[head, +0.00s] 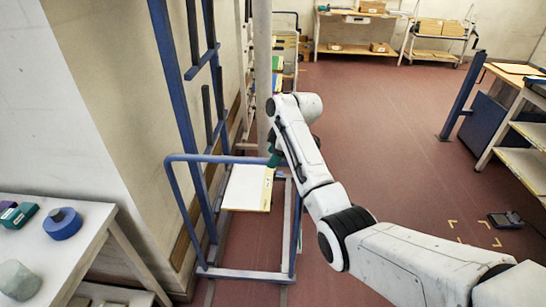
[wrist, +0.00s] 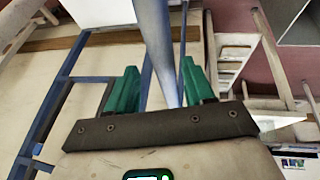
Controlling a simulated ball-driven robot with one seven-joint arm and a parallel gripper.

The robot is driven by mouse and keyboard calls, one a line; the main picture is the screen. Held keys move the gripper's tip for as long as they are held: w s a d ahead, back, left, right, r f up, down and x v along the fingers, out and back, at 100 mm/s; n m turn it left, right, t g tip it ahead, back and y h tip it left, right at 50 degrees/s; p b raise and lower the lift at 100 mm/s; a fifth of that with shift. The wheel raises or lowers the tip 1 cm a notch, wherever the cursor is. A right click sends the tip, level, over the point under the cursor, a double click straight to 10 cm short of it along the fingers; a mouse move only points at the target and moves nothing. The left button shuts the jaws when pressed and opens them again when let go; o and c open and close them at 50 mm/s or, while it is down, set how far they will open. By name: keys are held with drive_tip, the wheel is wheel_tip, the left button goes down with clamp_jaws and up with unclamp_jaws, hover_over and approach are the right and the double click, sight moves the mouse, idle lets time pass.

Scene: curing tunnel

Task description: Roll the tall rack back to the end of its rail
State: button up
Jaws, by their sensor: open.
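The tall rack (head: 173,75) is a blue frame with high uprights and side arms at the left wall in the head view. A low blue tube frame with a hoop (head: 177,200) and a base bar (head: 245,274) stands around its foot. A pale board (head: 245,188) lies within it. My gripper (head: 274,160), with green fingers, is at the far right end of the hoop, above the board's edge. In the wrist view my gripper (wrist: 160,88) is open, with a blue-grey bar (wrist: 152,35) passing between the fingers. I cannot tell whether they touch it.
Floor strips, perhaps the rail (head: 209,292), run below the frame. A white table (head: 80,255) with a blue roll (head: 62,224) stands at left. A pale post (head: 262,60) rises behind my gripper. Workbenches (head: 510,105) stand at right. The red floor between is mostly clear.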

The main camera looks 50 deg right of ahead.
drive_tip(key=b+v, duration=0.1)
drive_tip(key=v, duration=0.8)
drive_tip(key=shift+r, duration=0.25)
drive_tip(key=shift+s, duration=0.1)
